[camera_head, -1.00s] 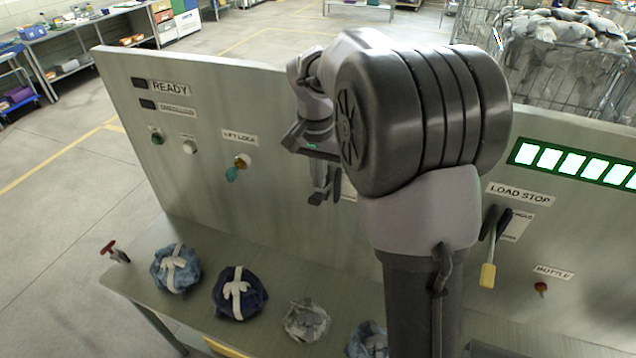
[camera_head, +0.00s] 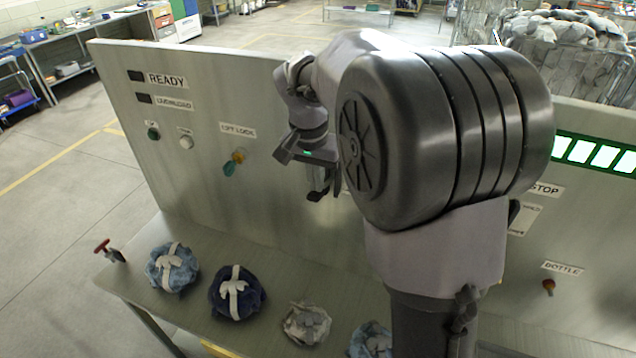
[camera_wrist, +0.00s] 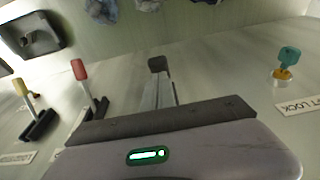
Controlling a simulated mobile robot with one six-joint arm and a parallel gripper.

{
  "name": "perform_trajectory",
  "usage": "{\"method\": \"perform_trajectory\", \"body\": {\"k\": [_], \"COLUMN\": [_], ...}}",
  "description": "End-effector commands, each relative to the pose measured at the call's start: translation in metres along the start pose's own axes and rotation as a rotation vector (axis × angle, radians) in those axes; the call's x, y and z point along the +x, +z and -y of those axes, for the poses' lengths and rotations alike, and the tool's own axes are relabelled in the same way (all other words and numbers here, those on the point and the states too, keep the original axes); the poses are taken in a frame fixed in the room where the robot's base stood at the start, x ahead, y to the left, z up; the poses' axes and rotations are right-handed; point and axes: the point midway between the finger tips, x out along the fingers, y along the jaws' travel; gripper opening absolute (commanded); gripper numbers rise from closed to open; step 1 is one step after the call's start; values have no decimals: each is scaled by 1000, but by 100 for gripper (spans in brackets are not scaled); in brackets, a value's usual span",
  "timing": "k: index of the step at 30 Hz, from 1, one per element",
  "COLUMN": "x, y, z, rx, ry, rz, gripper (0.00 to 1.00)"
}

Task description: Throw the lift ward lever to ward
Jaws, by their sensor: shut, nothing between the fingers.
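A lever with a red handle (camera_wrist: 79,70) stands out from the panel in the wrist view, left of my gripper; its black base shows, but no readable label. I cannot confirm that it is the lift ward lever. My arm hides that part of the panel in the head view. My gripper (camera_head: 318,192) is shut and empty in front of the panel, right of the lift lock key. Its fingers also show in the wrist view (camera_wrist: 158,68), apart from the red lever.
A teal key (camera_head: 231,168) sits in the lift lock. A yellow-handled lever (camera_wrist: 21,88) stands beyond the red one. Several tied bags, including a navy one (camera_head: 245,298), lie on the shelf below. A small red-handled fitting (camera_head: 104,247) stands at the shelf's left end.

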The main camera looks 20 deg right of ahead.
Motion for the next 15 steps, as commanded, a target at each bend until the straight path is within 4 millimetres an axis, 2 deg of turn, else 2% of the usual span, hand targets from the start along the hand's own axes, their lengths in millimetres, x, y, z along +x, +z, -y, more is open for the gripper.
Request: {"method": "perform_trajectory", "body": {"k": [1,15], "x": [12,71], "y": [5,40], "z": [0,1], "rx": [-2,-3], "ry": [-1,-4], "rz": [-21,-418], "gripper": [0,0]}}
